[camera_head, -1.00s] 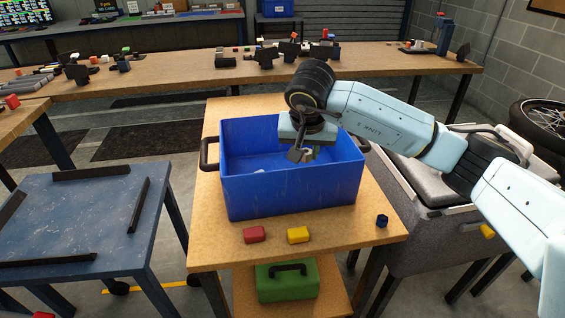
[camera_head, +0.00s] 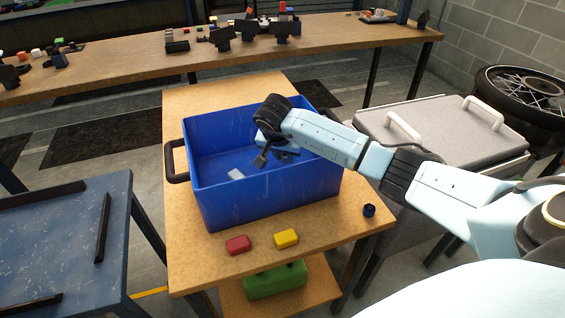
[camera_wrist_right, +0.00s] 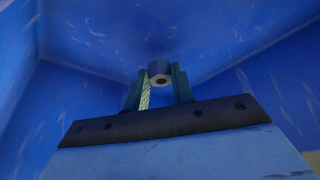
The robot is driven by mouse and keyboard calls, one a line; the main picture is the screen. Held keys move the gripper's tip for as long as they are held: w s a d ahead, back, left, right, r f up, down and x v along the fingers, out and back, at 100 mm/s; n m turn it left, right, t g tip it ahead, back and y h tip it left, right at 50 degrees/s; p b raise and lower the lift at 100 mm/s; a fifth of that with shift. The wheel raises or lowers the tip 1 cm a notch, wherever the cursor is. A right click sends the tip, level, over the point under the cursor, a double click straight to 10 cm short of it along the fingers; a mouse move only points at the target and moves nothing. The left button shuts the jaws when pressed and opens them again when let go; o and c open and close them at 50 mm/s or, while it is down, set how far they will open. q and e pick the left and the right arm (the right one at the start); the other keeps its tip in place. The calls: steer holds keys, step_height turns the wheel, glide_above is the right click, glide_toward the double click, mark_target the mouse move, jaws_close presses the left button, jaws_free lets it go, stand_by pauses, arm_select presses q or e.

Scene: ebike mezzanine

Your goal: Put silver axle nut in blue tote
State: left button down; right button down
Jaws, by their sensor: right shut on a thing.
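The blue tote (camera_head: 262,194) stands on a small wooden table. My right gripper (camera_head: 272,158) reaches down inside the tote, near its right side. In the right wrist view my right gripper (camera_wrist_right: 158,88) is shut on the silver axle nut (camera_wrist_right: 159,70), a grey hexagonal piece with a dark hole, held at the fingertips. Blue tote walls and floor surround it there. Whether the nut touches the tote floor I cannot tell. In the head view the nut is hidden. My left gripper is out of view.
A pale grey piece (camera_head: 236,174) lies in the tote. A green case (camera_head: 275,281) is below. A grey lidded bin (camera_head: 440,125) stands right.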

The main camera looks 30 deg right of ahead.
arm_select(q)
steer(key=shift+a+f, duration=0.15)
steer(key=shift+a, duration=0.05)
arm_select(e)
steer(key=shift+f, duration=1.35)
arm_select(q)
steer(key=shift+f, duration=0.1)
arm_select(e)
steer(key=shift+f, duration=0.1)
steer(key=c, duration=1.2)
jaws_free()
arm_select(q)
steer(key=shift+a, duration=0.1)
arm_select(e)
steer(key=shift+o, duration=0.2)
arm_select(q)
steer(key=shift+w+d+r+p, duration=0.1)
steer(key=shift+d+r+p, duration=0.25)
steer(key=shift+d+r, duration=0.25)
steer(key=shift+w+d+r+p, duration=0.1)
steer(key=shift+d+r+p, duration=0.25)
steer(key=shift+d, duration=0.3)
arm_select(e)
steer(key=v, duration=1.2)
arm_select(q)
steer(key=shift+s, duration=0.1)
arm_select(e)
steer(key=shift+d, duration=0.1)
